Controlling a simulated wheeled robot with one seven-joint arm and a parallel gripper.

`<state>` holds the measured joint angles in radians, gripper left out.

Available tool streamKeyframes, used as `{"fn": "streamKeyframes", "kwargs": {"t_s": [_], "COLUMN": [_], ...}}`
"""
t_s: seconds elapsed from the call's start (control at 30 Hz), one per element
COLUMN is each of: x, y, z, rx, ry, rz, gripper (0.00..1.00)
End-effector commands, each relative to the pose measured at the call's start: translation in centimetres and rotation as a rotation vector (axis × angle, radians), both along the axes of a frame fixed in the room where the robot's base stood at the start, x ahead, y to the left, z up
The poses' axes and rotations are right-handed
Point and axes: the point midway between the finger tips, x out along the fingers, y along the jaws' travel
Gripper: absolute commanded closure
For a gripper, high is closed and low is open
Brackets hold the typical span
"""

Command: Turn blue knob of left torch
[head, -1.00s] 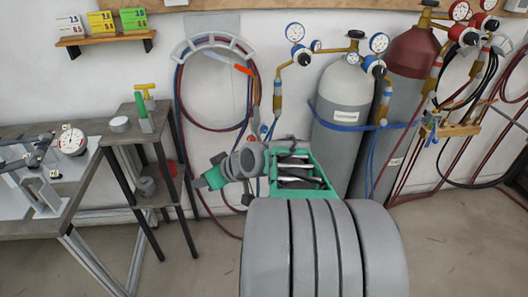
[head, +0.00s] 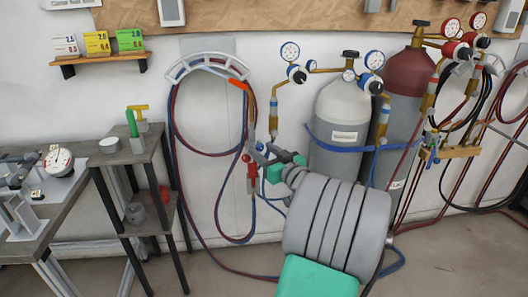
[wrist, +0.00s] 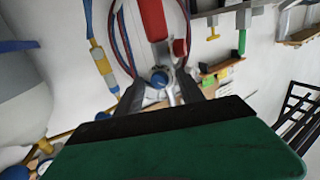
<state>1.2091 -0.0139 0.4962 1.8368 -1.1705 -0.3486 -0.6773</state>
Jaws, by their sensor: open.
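The left torch hangs on the wall below the hose rack; its red body (head: 252,172) shows in the head view. In the wrist view the red torch body (wrist: 152,18) is at the top, with a red knob (wrist: 180,47) to its right. The blue knob (wrist: 160,77) shows between the two dark fingertips of my gripper (wrist: 161,84). In the head view my gripper (head: 264,153) is close by the torch, partly hidden by my arm. The fingers are open, one on each side of the blue knob; I cannot tell whether they touch it.
Hoses hang from the curved rack (head: 208,66) around the torch. A grey cylinder (head: 336,158) and a red-topped cylinder (head: 405,80) with gauges stand to the right. A small shelf stand (head: 140,158) and a workbench (head: 66,200) are at left.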

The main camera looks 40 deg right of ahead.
Motion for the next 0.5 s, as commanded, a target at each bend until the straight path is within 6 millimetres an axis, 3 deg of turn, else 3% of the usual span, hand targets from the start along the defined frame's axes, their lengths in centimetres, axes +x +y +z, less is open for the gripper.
{"fn": "streamKeyframes", "kwargs": {"t_s": [0.17,0.5], "x": [0.01,-0.02], "y": [-0.01,0.00], "z": [-0.01,-0.02], "rx": [0.000,0.000], "ry": [0.000,0.001], "rz": [0.000,0.000], "gripper": [0.54,0.81]}}
